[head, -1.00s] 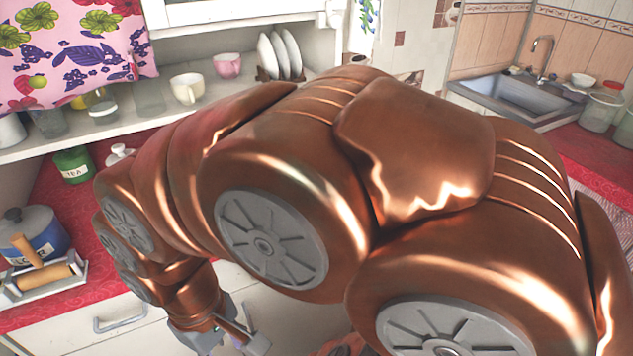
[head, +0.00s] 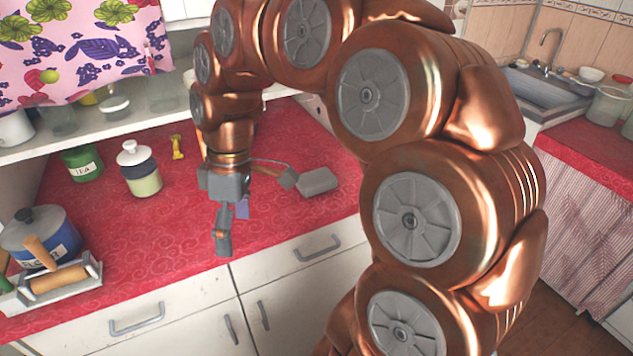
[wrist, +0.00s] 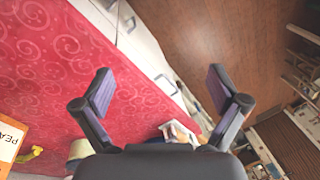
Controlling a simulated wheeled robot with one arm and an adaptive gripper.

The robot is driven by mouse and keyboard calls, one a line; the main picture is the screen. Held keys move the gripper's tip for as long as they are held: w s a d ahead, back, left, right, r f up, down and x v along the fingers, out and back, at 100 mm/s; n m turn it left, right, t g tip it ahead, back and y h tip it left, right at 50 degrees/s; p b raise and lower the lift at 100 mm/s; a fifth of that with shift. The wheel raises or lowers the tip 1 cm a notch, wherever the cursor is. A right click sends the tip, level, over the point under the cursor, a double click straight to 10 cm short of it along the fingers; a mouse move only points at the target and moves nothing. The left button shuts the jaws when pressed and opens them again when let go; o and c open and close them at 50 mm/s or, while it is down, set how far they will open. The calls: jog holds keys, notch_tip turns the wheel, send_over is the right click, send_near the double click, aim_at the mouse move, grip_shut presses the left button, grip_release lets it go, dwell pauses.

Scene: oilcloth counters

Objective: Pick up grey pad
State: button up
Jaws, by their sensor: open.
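A grey pad (head: 318,181) lies on the red counter (head: 300,225) in the head view, just right of my wrist's side bracket. It is a small rounded block, partly close behind that bracket in the picture. My gripper (head: 231,228) points down above the counter's front part, left of the pad and apart from it. In the wrist view my gripper (wrist: 161,92) is open, with nothing between its two purple-lined fingers. I see no grey pad in the wrist view.
A cream jar (head: 142,170), a green tea tin (head: 80,163), a yellow figurine (head: 178,147) and a blue pot (head: 42,235) stand left. A rolling pin (head: 52,278) lies in a holder. A labelled box (wrist: 10,140) shows in the wrist view. The front middle counter is bare.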

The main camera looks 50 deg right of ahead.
jog(key=w+d+r+n, duration=0.1)
jog(key=w+d+n, duration=0.1)
jog(key=w+d, duration=0.3)
jog(key=n+t+y, duration=0.2)
jog(key=n, duration=0.2)
send_over(317, 176)
jog(key=d, duration=0.2)
jog(key=f, duration=0.3)
jog(key=shift+s+f, duration=0.1)
jog(key=shift+s, duration=0.15)
jog(key=shift+x, duration=1.3)
jog(key=shift+p+x, duration=1.25)
jog(key=shift+x, duration=1.15)
jog(key=shift+d+f+t, duration=0.1)
jog(key=shift+f+t, duration=0.15)
jog(key=shift+t, duration=0.05)
jog(key=shift+f+b, duration=0.3)
jog(key=shift+b, duration=0.35)
jog(key=shift+c, duration=0.3)
